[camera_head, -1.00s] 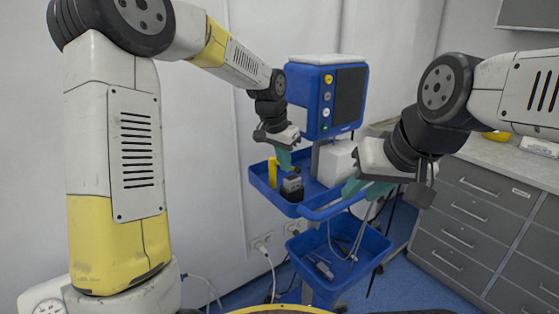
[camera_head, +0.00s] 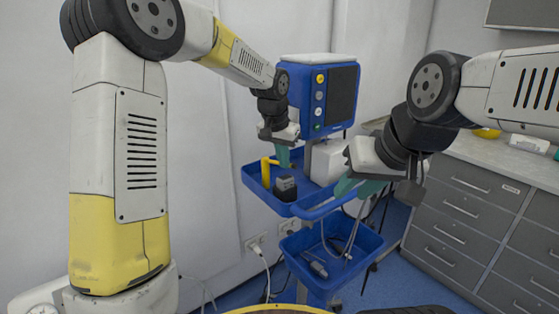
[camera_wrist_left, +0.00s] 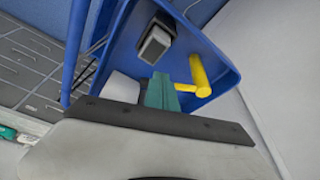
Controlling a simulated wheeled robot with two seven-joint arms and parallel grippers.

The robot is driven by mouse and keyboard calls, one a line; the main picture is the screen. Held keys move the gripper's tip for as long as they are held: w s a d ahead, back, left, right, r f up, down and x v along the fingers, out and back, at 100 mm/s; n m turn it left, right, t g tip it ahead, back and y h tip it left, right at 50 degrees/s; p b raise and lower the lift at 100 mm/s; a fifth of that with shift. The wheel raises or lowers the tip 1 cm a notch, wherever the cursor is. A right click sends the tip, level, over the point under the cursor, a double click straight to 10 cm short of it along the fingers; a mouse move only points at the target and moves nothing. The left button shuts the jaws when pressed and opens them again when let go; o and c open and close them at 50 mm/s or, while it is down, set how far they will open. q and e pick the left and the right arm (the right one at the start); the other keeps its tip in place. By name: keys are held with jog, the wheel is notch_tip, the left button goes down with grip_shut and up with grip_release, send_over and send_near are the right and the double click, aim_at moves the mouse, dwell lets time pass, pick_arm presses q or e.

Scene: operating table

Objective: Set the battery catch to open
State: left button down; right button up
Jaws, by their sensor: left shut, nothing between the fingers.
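The yellow catch (camera_head: 266,172) stands in the upper blue tray, with an upright post and a short bar reaching right. It also shows in the left wrist view (camera_wrist_left: 199,76), its bar pointing left towards my gripper. My left gripper (camera_head: 284,157) is shut and empty, just right of the catch. Its teal fingers show in the left wrist view (camera_wrist_left: 162,92), close to the bar's end; I cannot tell if they touch. A dark block with a grey top, seemingly the battery (camera_head: 286,187), sits in front. My right gripper (camera_head: 356,188) hangs by the tray's right side; its opening is unclear.
The upper blue tray (camera_head: 262,194) has a raised rim and front handle. A blue monitor unit (camera_head: 320,97) stands above it, and a white box (camera_head: 329,160) sits at its right. A lower blue bin (camera_head: 330,278) holds cables. Grey drawers (camera_head: 470,206) stand at the right.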

pick_arm(q)
jog(key=shift+w+d+f, duration=0.1)
jog(key=shift+w+d, duration=0.75)
jog(key=shift+w, duration=0.4)
